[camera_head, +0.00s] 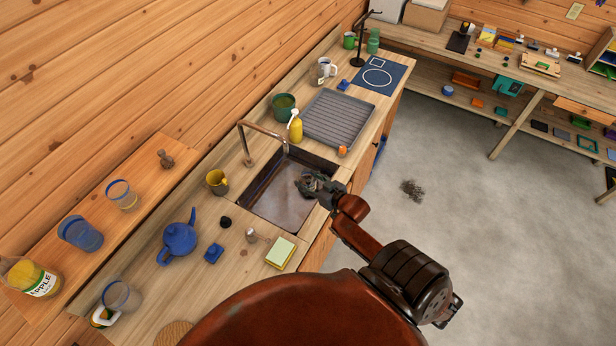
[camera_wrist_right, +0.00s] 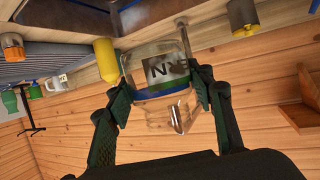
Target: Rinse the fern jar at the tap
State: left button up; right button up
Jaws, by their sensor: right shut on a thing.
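My right gripper (camera_head: 322,187) is over the front part of the sink (camera_head: 262,203). It is shut on the clear glass fern jar (camera_head: 305,185). In the right wrist view the fern jar (camera_wrist_right: 160,75) sits between the two fingers, with a blue and green band and a dark label whose lettering is only partly readable. The tap (camera_head: 262,129) arches over the back of the sink, its spout apart from the jar and further back. I cannot make out any running water. My left gripper is not in view.
A yellow soap bottle (camera_head: 295,130) and a grey drainer (camera_head: 338,118) stand right of the tap. A wall shelf (camera_head: 142,208) holds glasses.

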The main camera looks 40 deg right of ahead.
jog(key=shift+d, duration=0.1)
jog(key=shift+r+p, duration=0.2)
jog(key=shift+p, duration=0.25)
jog(key=w+a+r+b+x, duration=0.1)
jog(key=r+b+x, duration=0.1)
jog(key=x, duration=1.1)
jog(key=shift+d+b, duration=0.5)
jog(key=shift+b, duration=0.25)
jog(key=shift+f, duration=0.1)
